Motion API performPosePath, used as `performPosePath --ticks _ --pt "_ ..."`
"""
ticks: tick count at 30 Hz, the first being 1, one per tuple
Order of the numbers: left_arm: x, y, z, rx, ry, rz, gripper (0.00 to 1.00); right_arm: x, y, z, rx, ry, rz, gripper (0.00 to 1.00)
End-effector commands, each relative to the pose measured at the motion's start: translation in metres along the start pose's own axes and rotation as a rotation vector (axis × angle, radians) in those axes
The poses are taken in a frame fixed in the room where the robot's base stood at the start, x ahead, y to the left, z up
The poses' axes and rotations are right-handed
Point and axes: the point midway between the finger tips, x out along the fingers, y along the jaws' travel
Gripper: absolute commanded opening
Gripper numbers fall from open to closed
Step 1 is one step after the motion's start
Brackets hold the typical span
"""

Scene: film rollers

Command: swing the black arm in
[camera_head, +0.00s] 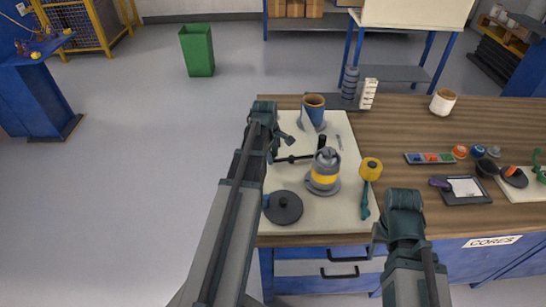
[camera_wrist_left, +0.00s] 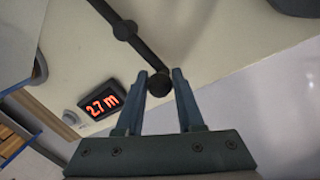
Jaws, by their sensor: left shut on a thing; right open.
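The black arm (camera_head: 294,158) is a thin rod on the pale board, left of the grey-and-yellow roller (camera_head: 324,172). A black upright piece (camera_head: 322,142) stands near its right end. In the left wrist view the black arm (camera_wrist_left: 122,30) runs down from the upper left to a round black knob (camera_wrist_left: 159,84). My left gripper (camera_head: 275,157) is at the arm's left end; in its wrist view the fingers (camera_wrist_left: 160,88) are shut on the knob. My right gripper (camera_head: 377,242) is open and empty near the table's front edge; its fingertips are hard to make out.
A display reading 2.7 m (camera_wrist_left: 102,99) shows in the wrist view. A small tray (camera_head: 430,158) lies right.

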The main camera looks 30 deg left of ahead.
Motion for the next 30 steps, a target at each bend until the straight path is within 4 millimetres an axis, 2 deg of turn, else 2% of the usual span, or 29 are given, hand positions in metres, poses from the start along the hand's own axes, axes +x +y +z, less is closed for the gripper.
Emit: performPosePath --ticks 15,30 --pt "0.004 0.023 -0.013 0.349 -0.068 0.000 0.00 0.000 0.000 0.000 0.000 0.000 0.000 0.50" --pt "0.006 0.029 -0.014 0.458 -0.090 0.000 0.00 0.000 0.000 0.000 0.000 0.000 0.000 0.50"
